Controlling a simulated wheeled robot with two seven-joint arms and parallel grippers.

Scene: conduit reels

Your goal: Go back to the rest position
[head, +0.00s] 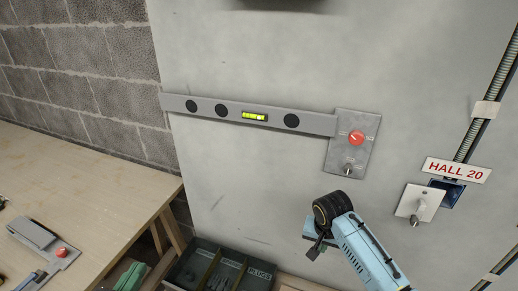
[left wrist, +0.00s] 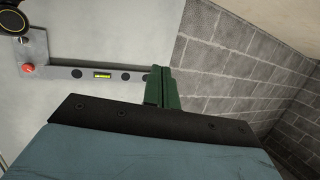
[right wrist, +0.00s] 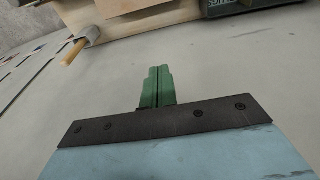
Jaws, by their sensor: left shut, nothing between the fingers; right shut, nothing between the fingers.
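My left gripper shows in the left wrist view (left wrist: 160,75); its green fingers are together and empty.
A white switch plate (head: 418,204) sits tilted over a dark wall box below the "HALL 20" label (head: 457,170). A wooden bench (head: 85,180) fills the left, with another red-knobbed plate (head: 58,265) on it. A dark compartment bin (head: 215,255) stands low in the middle.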

